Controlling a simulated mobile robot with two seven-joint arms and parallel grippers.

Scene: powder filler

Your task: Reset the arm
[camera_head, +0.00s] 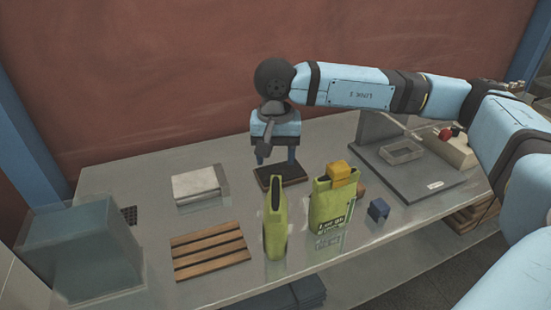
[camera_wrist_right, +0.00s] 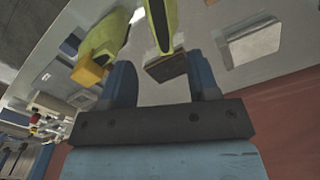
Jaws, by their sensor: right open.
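My right arm reaches in from the right in the head view. Its right gripper (camera_head: 277,158) points down, with two blue fingers apart and nothing between them. It hangs over or just behind a small dark tray-like piece (camera_head: 281,175); the exact height gap is hard to tell. In the right wrist view the open gripper (camera_wrist_right: 163,80) shows two blue fingers, with the dark piece (camera_wrist_right: 166,67) beyond them. My left gripper is not in view.

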